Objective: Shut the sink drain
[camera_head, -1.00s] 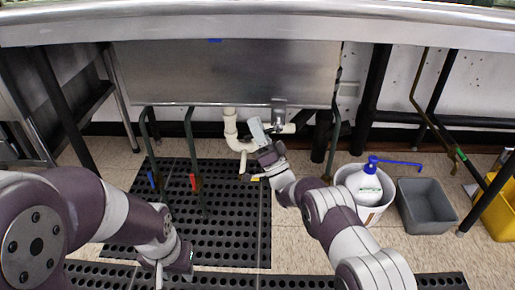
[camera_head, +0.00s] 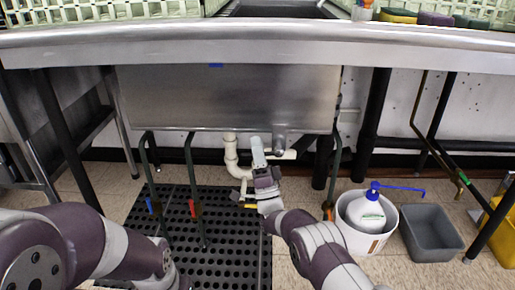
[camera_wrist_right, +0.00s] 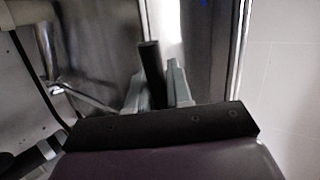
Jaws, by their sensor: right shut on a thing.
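The sink's steel basin (camera_head: 230,97) hangs under the counter. Below it is a white drain pipe (camera_head: 231,155) with a grey metal drain fitting (camera_head: 279,143). My right gripper (camera_head: 257,148) is beneath the basin, between the pipe bend and the fitting. In the right wrist view, a dark rod-like drain handle (camera_wrist_right: 151,72) stands between the two pale fingers of my right gripper (camera_wrist_right: 155,88), which are shut on it. The handle's far end and its joint to the drain are not clear.
A white bucket (camera_head: 344,228) holding a blue-topped bottle (camera_head: 367,212) and a grey bin (camera_head: 432,233) stand to the right. A black perforated mat (camera_head: 215,235) covers the floor. Dark table legs (camera_head: 373,110) flank the space.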

